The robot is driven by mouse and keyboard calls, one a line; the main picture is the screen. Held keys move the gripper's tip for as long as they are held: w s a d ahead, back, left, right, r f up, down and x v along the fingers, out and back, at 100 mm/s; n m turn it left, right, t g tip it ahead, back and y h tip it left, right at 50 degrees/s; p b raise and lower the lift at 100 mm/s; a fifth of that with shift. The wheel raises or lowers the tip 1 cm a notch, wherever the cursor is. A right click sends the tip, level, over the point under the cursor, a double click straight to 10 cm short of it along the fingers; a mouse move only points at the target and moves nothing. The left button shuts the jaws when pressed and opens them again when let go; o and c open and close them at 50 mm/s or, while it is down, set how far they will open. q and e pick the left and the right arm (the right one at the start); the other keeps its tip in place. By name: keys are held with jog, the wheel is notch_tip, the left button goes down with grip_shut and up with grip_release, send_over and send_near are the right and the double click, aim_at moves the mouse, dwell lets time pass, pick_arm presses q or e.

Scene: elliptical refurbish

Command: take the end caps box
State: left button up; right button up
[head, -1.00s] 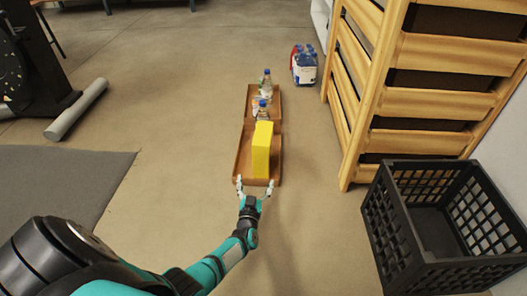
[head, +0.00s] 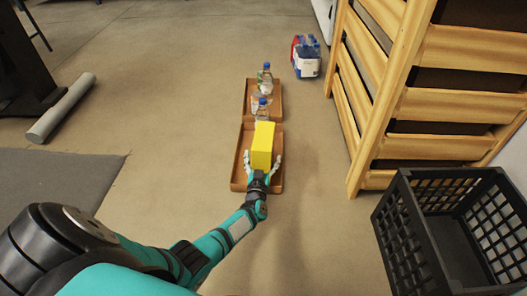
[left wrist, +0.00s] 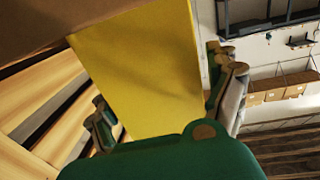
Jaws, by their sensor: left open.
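The end caps box appears to be the yellow box (head: 262,143), standing upright in the near brown tray (head: 240,172). In the left wrist view the yellow box (left wrist: 140,75) fills the space between the fingers. My left gripper (head: 262,160) is open, with one finger on each side of the box's near end. In the left wrist view the gripper (left wrist: 165,98) shows a finger at either side of the box. I cannot tell whether either finger touches it. My right gripper is not in view.
Clear bottles with blue caps (head: 264,80) stand at the trays beyond the box. A bottle pack (head: 306,56) is on the floor farther back. A wooden drawer rack (head: 440,90) and a black crate (head: 410,235) stand at right.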

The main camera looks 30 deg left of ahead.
pick_arm(q)
jog(key=shift+w+a, duration=0.1)
jog(key=shift+w, duration=0.2)
jog(key=c, duration=1.6)
jog(key=shift+o, duration=0.2)
jog(key=shift+r, duration=0.1)
